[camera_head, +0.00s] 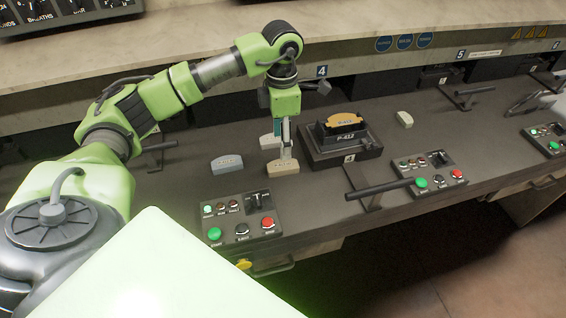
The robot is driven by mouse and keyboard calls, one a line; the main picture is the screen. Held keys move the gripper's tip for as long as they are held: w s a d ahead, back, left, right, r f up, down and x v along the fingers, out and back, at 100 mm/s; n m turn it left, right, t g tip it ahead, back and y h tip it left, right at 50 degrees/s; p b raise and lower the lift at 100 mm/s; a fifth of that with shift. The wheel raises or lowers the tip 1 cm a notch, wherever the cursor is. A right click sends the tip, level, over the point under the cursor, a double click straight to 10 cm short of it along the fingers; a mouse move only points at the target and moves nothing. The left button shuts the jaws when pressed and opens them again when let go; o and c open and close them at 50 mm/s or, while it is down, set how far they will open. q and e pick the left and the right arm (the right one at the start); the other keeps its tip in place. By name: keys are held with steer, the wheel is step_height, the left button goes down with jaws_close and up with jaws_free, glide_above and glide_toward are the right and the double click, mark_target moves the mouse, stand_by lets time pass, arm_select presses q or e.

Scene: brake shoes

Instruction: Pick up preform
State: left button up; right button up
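Several small arched preforms stand on the dark workbench (330,185). A tan one (283,168) is directly below my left gripper (285,150), and a blue-grey one (227,164) is to its left. A pale one (267,142) is just behind the gripper, and another pale one (404,119) is right of the press fixture. An orange-yellow one (345,121) sits on top of the black fixture marked P-452 (343,138). My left gripper points down with its fingertips at the tan preform's top. It is seen edge-on, so its opening and any grasp are unclear. My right gripper is not visible.
A control box (241,218) with green, black and red buttons is in front of the preforms. Another control box (431,174) is to the right, beside a black lever handle (386,188). A raised ledge (350,60) runs behind the bench.

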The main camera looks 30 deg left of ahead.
mark_target(283, 164)
arm_select(q)
step_height(283, 164, down, 3)
steer(key=shift+w+a+f+p, duration=0.1)
steer(key=shift+p, duration=0.2)
steer(key=f+p, duration=0.2)
steer(key=f, duration=0.1)
steer(key=shift+w, duration=0.2)
step_height(283, 164, down, 2)
steer(key=shift+w+f+p, duration=0.15)
steer(key=shift+f+p, duration=0.05)
steer(key=shift+p, duration=0.2)
steer(key=shift+a+f, duration=0.15)
steer(key=shift+f, duration=0.4)
steer(key=shift+c, duration=0.2)
steer(key=c, duration=1.2)
steer(key=shift+c, duration=0.2)
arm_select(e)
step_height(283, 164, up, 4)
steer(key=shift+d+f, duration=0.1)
